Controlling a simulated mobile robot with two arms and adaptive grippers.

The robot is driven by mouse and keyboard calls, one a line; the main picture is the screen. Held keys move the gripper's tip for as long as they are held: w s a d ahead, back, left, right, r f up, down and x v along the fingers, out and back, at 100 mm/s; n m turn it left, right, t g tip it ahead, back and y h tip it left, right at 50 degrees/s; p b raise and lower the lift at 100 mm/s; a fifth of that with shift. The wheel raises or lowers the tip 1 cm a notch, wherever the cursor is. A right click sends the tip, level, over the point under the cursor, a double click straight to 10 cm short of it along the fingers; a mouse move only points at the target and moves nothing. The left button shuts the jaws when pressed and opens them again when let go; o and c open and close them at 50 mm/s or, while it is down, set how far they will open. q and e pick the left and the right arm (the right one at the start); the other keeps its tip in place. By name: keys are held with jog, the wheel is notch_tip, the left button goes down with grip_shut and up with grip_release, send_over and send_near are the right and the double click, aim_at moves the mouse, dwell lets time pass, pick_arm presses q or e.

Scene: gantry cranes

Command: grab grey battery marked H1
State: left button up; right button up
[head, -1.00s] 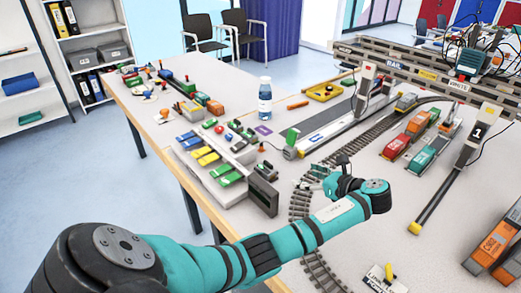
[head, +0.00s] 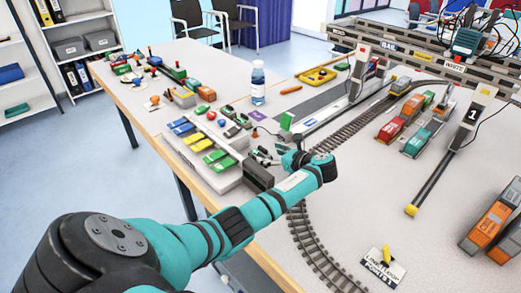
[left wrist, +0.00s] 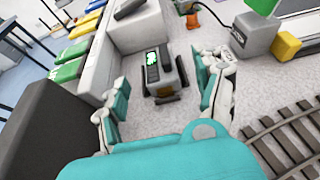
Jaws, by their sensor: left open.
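My left gripper (left wrist: 160,100) is open in the left wrist view, with one teal-and-white finger on each side. A small dark grey block with a green-and-white patch on top (left wrist: 153,68) stands between and ahead of the fingers, apart from both. It could be the grey battery, but no H1 marking is legible. In the head view my left gripper (head: 264,156) is low at the right side of the grey rack, beside a dark box (head: 257,177). I cannot pick out the grey block there. My right gripper is not in view.
The stepped grey rack (head: 222,181) holds blue, yellow and green blocks left of the gripper. A green block on a grey buffer (left wrist: 258,8) stands ahead right. Curved track (head: 312,243) runs on the right. A bottle (head: 258,83) stands behind.

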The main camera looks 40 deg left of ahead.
aim_at(257, 151)
pick_arm(q)
jog(key=x, duration=0.4)
jog(key=shift+s+a, duration=0.1)
jog(key=shift+a, duration=0.35)
jog(key=c, duration=1.4)
